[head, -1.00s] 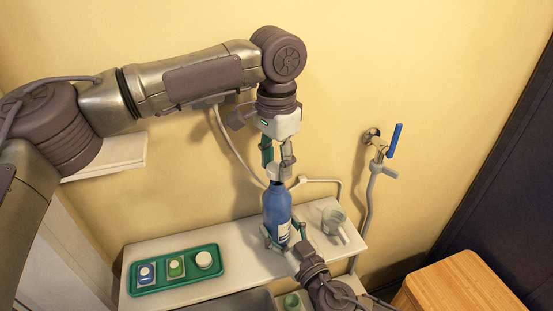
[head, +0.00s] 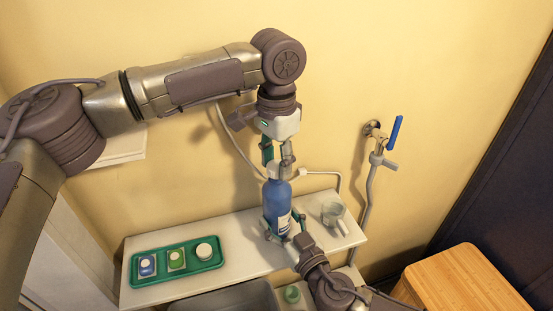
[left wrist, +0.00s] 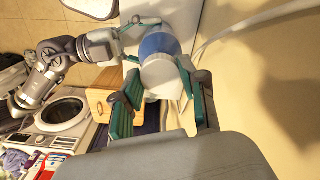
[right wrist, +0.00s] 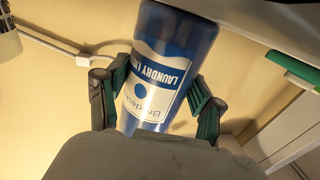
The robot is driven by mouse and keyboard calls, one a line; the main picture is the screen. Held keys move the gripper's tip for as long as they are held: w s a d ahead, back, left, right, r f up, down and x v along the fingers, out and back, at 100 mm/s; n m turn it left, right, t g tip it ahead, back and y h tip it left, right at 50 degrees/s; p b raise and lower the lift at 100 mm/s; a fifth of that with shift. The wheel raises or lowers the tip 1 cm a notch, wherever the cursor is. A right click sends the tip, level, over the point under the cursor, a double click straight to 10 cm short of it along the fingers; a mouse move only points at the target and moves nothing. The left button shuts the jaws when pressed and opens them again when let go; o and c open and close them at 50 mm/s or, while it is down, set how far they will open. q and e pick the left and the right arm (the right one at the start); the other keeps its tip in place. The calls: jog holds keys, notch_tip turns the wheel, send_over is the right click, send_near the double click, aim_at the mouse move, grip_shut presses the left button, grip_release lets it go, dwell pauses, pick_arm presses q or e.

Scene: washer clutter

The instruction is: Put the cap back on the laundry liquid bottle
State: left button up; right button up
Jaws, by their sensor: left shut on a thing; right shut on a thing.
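The blue laundry liquid bottle (head: 276,206) stands upright on the white shelf in the head view. My right gripper (head: 284,232) is shut around its lower body. In the right wrist view the bottle (right wrist: 152,85) shows its label upside down between the fingers. My left gripper (head: 278,163) points down from above, shut on the white cap (head: 273,171). The left wrist view shows the cap (left wrist: 163,76) between the fingers, over the blue bottle top. The cap is right at the bottle's mouth; I cannot tell whether it is seated, as the neck is hidden.
A green tray (head: 160,284) with several small items lies on the shelf (head: 240,225) at left. A white cup-like item (head: 334,214) stands right of the bottle. A tap with a blue lever (head: 394,134) is on the wall. A wooden-topped stool (head: 462,282) is at lower right.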

pick_arm(q)
jog(key=shift+f, duration=0.55)
jog(key=m, duration=0.4)
jog(key=shift+m, duration=0.3)
jog(key=m, duration=0.5)
jog(key=shift+w, duration=0.1)
jog(key=o, duration=0.7)
